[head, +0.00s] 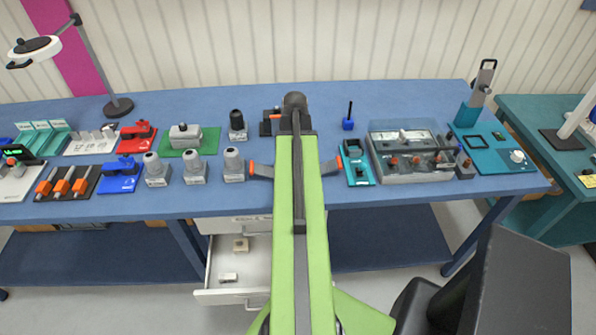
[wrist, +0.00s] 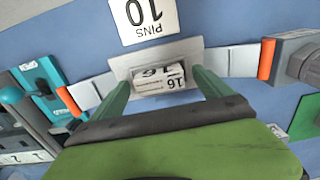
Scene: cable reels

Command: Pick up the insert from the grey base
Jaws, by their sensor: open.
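The insert (wrist: 158,80) is a small whitish block with black print, partly legible as 16. It sits in the grey base (wrist: 150,55), a flat plate with a raised rim, in the middle of the wrist view. My gripper (wrist: 172,78) is open, with its orange-marked jaws spread wide on either side of the base and nothing held. In the head view my gripper (head: 295,167) is over the front part of the blue bench, and my green arm hides the insert and base. Their height gap from the jaws is unclear.
A white card reading 10 PINS (wrist: 140,18) lies beside the base. A teal box (head: 355,165) stands close to the right jaw, and a grey knobbed unit (head: 233,165) close to the left jaw. An open drawer (head: 240,270) is below the bench.

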